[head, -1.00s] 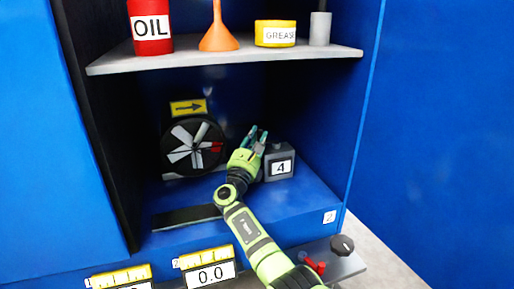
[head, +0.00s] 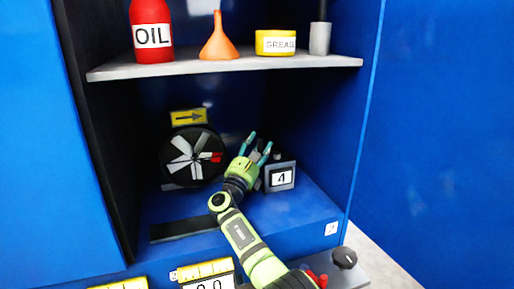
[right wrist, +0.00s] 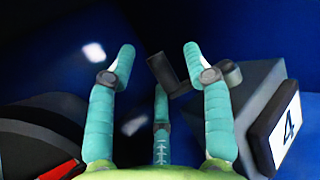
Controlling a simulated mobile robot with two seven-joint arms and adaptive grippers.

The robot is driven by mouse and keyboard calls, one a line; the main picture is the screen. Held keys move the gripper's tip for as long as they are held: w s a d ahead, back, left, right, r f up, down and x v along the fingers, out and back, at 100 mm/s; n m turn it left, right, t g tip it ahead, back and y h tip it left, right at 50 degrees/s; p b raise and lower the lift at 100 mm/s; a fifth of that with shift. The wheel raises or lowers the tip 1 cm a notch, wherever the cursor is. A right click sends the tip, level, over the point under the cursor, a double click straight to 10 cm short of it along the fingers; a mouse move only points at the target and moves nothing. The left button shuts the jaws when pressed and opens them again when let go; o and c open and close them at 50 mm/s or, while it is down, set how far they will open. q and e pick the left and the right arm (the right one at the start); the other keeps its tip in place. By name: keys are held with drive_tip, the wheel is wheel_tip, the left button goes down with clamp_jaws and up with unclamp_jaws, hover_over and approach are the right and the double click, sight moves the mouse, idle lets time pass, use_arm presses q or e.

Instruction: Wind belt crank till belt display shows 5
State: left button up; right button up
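The belt display (head: 281,178) is a grey box with a white plate reading 4, right of my right gripper; its plate also shows at the right edge of the right wrist view (right wrist: 287,123). My right gripper (head: 258,143) is open, its teal fingers spread. In the right wrist view, a dark grey crank (right wrist: 163,72) lies around and beyond the fingertips, with a part behind the right finger; I cannot tell whether it touches. In the head view the crank is mostly hidden by the gripper. My left gripper is not in view.
A black wheel (head: 192,157) with pale spokes and one red spoke sits left of the gripper, under a yellow arrow sign (head: 189,117) pointing right. A shelf (head: 220,66) above holds a red oil bottle (head: 151,35), an orange funnel (head: 219,40) and a yellow grease tin (head: 276,42).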

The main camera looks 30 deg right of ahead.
drive_tip(key=shift+a, duration=0.15)
drive_tip(key=shift+s+a+f, duration=0.2)
drive_tip(key=shift+a+f, duration=0.05)
drive_tip(key=s+a, duration=0.6)
drive_tip(key=a, duration=0.4)
drive_tip(key=shift+s+a, duration=0.2)
drive_tip(key=shift+s, duration=0.15)
